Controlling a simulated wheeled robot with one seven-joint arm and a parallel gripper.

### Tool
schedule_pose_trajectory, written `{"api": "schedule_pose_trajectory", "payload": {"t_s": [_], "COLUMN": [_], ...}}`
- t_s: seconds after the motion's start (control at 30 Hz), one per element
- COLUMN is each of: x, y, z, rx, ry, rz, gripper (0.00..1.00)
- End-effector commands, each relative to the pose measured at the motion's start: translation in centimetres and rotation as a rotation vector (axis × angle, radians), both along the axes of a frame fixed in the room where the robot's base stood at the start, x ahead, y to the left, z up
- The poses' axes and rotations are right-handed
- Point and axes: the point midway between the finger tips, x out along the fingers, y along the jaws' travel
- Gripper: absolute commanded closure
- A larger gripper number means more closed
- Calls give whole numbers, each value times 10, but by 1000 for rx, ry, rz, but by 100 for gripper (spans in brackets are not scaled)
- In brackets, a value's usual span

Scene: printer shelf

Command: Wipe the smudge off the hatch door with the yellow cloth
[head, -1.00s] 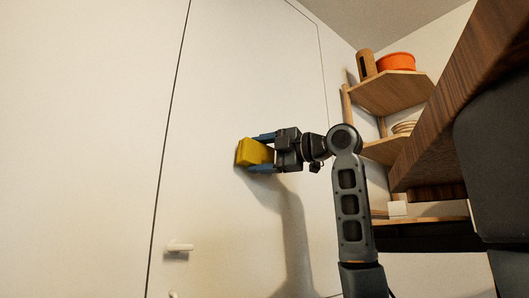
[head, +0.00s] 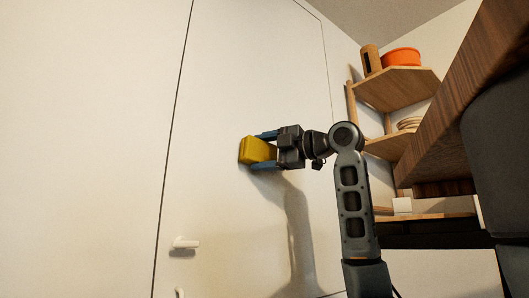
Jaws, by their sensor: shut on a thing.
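The yellow cloth (head: 257,150), a folded block, is held between the two blue fingers of my gripper (head: 264,151). My gripper is shut on it. The cloth's left end is at the white hatch door (head: 225,90); it looks pressed against the surface, though exact contact is hard to tell. No smudge can be made out on the door; the part behind the cloth and gripper is hidden. A shadow of my arm falls on the door below.
A white handle (head: 184,243) sticks out at the door's lower left. Wooden corner shelves (head: 397,88) stand to the right, with an orange bowl (head: 401,57) on top. A dark wooden slab (head: 475,100) juts in at the far right, near my arm.

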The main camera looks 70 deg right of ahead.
Motion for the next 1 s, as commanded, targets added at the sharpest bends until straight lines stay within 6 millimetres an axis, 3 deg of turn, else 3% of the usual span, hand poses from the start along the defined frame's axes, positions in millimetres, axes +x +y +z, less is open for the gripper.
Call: {"api": "schedule_pose_trajectory", "payload": {"t_s": [0.6, 1.0], "x": [10, 0], "y": [-6, -21], "z": [0, 0], "rx": [-1, 1], "ry": [1, 1], "rz": [0, -1], "gripper": [52, 52]}}
